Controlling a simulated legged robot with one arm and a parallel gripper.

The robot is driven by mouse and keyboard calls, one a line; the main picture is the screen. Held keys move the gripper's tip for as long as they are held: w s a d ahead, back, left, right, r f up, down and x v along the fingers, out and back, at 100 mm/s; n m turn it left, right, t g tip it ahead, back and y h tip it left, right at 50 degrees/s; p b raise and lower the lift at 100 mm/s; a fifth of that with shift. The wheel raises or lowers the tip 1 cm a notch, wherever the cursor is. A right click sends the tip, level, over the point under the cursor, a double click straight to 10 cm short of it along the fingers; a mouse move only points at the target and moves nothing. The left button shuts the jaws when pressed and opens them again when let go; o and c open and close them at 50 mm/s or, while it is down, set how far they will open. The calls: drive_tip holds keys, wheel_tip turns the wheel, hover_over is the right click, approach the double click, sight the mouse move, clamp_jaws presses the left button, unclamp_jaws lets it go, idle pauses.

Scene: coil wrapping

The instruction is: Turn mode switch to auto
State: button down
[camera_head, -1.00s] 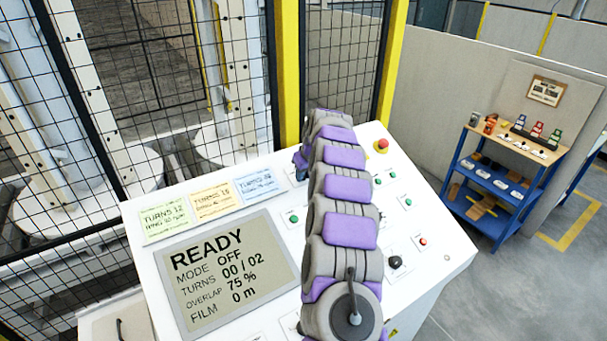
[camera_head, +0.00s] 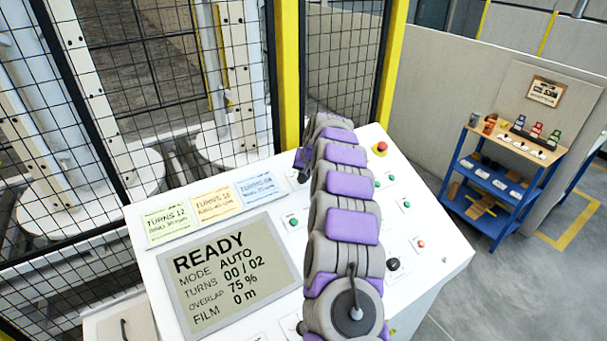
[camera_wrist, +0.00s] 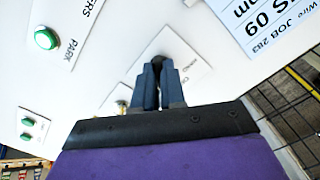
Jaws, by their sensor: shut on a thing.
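My gripper (camera_wrist: 158,85) is shut on a dark knob (camera_wrist: 158,60) on the white control panel, in the wrist view. The knob is mostly hidden between the fingers, and the label beside it is only partly readable. In the head view my purple and grey arm reaches over the panel (camera_head: 440,262) and hides the gripped knob. The panel's display (camera_head: 228,272) reads READY, MODE AUTO, TURNS 00 / 02, OVERLAP 75 %, FILM 0 m.
A red emergency button (camera_head: 380,148) and green buttons (camera_head: 377,183) lie right of my arm, with a black knob (camera_head: 393,264) nearer. Coloured cards (camera_head: 214,204) sit above the display. A mesh fence (camera_head: 240,90) stands behind. A blue shelf cart (camera_head: 505,185) stands at the right.

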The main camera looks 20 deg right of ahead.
drive_tip(key=shift+s+f+m, duration=0.1)
drive_tip(key=shift+f+m, duration=0.1)
drive_tip(key=shift+m, duration=0.3)
drive_tip(key=shift+f, duration=0.15)
drive_tip(key=c, duration=1.2)
unclamp_jaws()
drive_tip(key=shift+s, duration=0.1)
drive_tip(key=shift+w+a, duration=0.1)
drive_tip(key=shift+w, duration=0.1)
drive_tip(key=shift+r, duration=0.25)
drive_tip(key=v, duration=1.7)
drive_tip(key=shift+b, duration=0.3)
